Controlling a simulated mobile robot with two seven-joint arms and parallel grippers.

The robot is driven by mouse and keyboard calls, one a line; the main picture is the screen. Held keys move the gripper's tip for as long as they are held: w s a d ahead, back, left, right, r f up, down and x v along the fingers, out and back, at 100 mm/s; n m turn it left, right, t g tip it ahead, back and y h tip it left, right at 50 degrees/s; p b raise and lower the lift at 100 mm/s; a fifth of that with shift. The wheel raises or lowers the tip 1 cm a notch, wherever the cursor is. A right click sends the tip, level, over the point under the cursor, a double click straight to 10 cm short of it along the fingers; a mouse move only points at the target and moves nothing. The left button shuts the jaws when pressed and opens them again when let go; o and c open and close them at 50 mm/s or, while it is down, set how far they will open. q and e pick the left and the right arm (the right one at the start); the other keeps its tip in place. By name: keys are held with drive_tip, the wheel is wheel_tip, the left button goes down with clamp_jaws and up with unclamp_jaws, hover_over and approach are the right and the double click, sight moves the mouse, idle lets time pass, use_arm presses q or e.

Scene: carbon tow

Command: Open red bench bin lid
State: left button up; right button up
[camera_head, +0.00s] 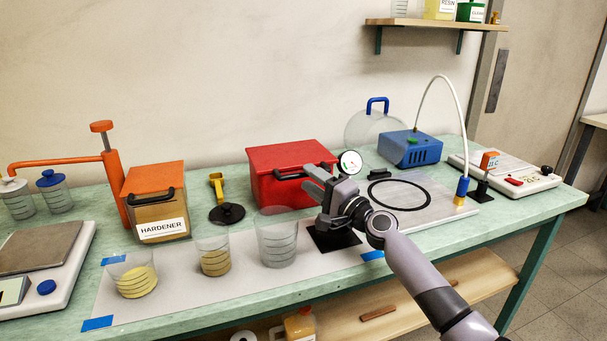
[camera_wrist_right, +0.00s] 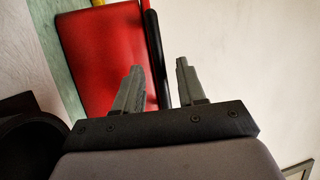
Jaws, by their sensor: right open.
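The red bench bin (camera_head: 268,158) stands at the back middle of the bench, and its lid looks shut. Its black bar handle (camera_head: 288,176) runs across the front, partly hidden by my gripper. My right gripper (camera_head: 316,180) is open at the right part of the bin's front. In the right wrist view, the open fingers (camera_wrist_right: 158,72) stand on either side of the dark handle bar (camera_wrist_right: 155,45), with the red bin (camera_wrist_right: 100,60) to the left. I cannot tell whether a finger touches the bar. My left gripper is out of view.
A round gauge (camera_head: 350,162) stands just right of the bin. Clear cups (camera_head: 277,240) stand in front, and a yellow-handled black tool (camera_head: 226,212) and the hardener box (camera_head: 158,205) are left. A blue device (camera_head: 410,148) is at the back right.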

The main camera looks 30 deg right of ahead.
drive_tip(key=shift+x, duration=1.5)
drive_tip(key=shift+c, duration=0.3)
clamp_jaws()
drive_tip(key=shift+r, duration=0.1)
